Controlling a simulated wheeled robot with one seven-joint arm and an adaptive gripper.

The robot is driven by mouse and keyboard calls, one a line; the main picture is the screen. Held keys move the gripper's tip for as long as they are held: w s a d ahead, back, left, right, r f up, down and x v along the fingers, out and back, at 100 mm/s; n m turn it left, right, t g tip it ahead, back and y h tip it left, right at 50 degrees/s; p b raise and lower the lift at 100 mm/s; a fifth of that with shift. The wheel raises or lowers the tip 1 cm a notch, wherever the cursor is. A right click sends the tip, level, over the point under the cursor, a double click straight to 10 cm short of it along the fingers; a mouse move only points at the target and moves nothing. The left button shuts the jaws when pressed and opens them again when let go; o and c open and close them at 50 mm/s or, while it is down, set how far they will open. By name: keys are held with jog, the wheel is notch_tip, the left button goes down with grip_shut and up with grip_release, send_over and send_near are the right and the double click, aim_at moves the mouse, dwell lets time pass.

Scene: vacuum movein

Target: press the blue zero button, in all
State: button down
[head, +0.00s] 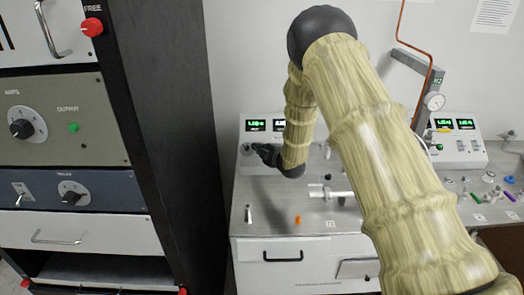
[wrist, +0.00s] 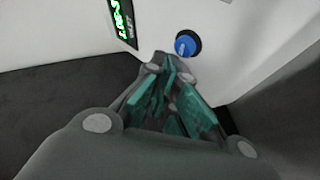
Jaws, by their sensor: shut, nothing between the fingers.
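The blue button (wrist: 187,44) is round, set in a dark ring on the white face of an instrument, and shows in the wrist view just beyond my fingertips. My gripper (wrist: 170,68) has its fingers together and empty, with the tips just below the button in the picture; I cannot tell whether they touch it. In the head view my gripper (head: 256,150) is at the left end of the white instrument (head: 285,126). The button cannot be made out clearly there. A green lit display (wrist: 122,18) is left of the button in the wrist view.
A dark rack (head: 150,130) with knobs and drawers stands close on the left. The grey bench (head: 270,208) carries an orange piece (head: 297,220) and small metal fittings. A copper tube and gauge (head: 434,101) stand at the back right. Small parts lie at far right.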

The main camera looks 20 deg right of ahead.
jog(key=shift+w+f+b, duration=0.1)
jog(key=shift+f+b, duration=0.15)
jog(key=shift+b, duration=0.1)
dwell(0.3)
jog(key=shift+w+f, duration=0.1)
jog(key=shift+w, duration=0.05)
jog(key=shift+w+d+f+b, duration=0.1)
jog(key=shift+w+f+b, duration=0.1)
jog(key=shift+f+b, duration=0.25)
dwell(1.0)
jog(key=shift+s+r, duration=0.1)
jog(key=shift+r, duration=0.15)
jog(key=shift+s+r, duration=0.4)
jog(key=shift+r, duration=0.15)
jog(key=shift+r, duration=0.1)
jog(key=shift+s+a+r+p, duration=0.3)
jog(key=shift+s+r+p, duration=0.1)
jog(key=shift+s+r, duration=0.45)
jog(key=shift+s+a+r+p, duration=0.3)
jog(key=shift+s+r, duration=0.3)
jog(key=shift+r, duration=0.45)
jog(key=shift+r, duration=0.1)
